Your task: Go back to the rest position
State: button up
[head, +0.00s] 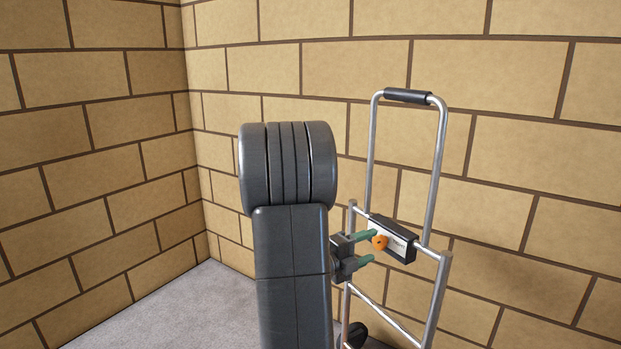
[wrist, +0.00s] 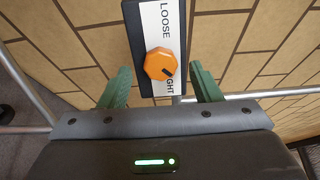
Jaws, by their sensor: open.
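My gripper (head: 369,247) is open, with two green fingers pointing at a panel on the hand truck. In the wrist view the fingers of my gripper (wrist: 161,82) stand apart on either side of an orange knob (wrist: 160,64), with gaps, touching nothing that I can see. The knob sits on a black and white panel (wrist: 168,22) marked LOOSE at the top; "GHT" shows below, the rest hidden by the knob. Its dark mark points down and right, towards "GHT". In the head view the knob (head: 380,242) is just beyond the fingertips.
The silver hand truck (head: 437,190) stands upright near a tan block wall (head: 530,150), with a black grip (head: 407,96) on top. Its rails flank the panel. A second wall (head: 100,150) meets it in a corner at left. Grey floor (head: 170,310) is clear there.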

jog(key=shift+x, duration=1.45)
jog(key=shift+a, duration=0.1)
